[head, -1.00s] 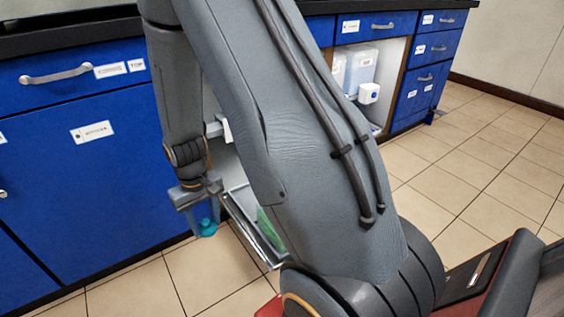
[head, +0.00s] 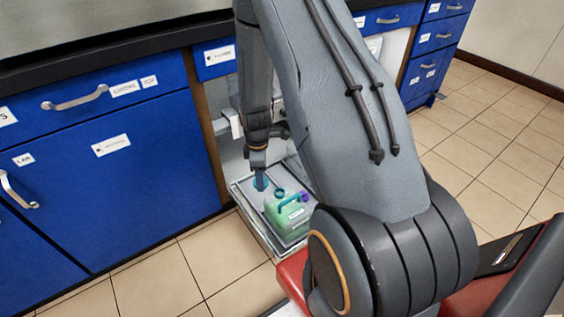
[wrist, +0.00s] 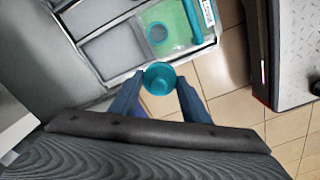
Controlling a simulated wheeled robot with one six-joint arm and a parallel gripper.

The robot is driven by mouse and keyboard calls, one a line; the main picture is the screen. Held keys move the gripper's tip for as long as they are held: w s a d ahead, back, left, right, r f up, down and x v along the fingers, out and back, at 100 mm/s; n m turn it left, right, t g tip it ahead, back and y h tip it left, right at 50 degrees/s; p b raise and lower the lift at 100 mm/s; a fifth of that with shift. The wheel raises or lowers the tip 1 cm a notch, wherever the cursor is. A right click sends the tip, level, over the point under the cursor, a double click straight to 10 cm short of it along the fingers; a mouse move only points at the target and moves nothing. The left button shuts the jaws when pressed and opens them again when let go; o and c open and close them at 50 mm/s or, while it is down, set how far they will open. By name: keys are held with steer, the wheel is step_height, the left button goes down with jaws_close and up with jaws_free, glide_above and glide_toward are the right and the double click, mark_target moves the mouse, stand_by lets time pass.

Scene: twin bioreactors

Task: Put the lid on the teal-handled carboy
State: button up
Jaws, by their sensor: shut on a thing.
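The carboy (head: 286,216) is a translucent green container with a teal handle (head: 293,201). It stands in a grey tray (head: 262,234) at the cabinet opening, and its round mouth (head: 280,192) shows uncovered. The carboy also shows at the top of the wrist view (wrist: 180,42). My gripper (head: 261,182) is shut on the teal lid (wrist: 160,77), which is a round cup shape. The gripper and lid are to the left of the carboy's mouth in the head view. In the wrist view the lid is apart from the mouth (wrist: 157,33). The lid's height above the tray is unclear.
The tray has bare grey compartments (wrist: 112,47) beside the carboy. Blue cabinets (head: 110,180) and a dark counter edge (head: 110,60) stand along the left and back. Tiled floor (head: 215,262) is clear in front. My arm hides part of the cabinet opening.

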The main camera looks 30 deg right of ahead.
steer(key=s+d+r+n+p, duration=0.1)
steer(key=s+d+n+p, duration=0.1)
steer(key=d+n+p, duration=0.3)
steer(key=n+b, duration=0.2)
glide_above(280, 192)
steer(key=shift+w+f, duration=0.1)
steer(key=shift+f, duration=1.95)
steer(key=shift+f+b, duration=0.55)
steer(key=shift+f, duration=0.6)
steer(key=shift+f, duration=0.5)
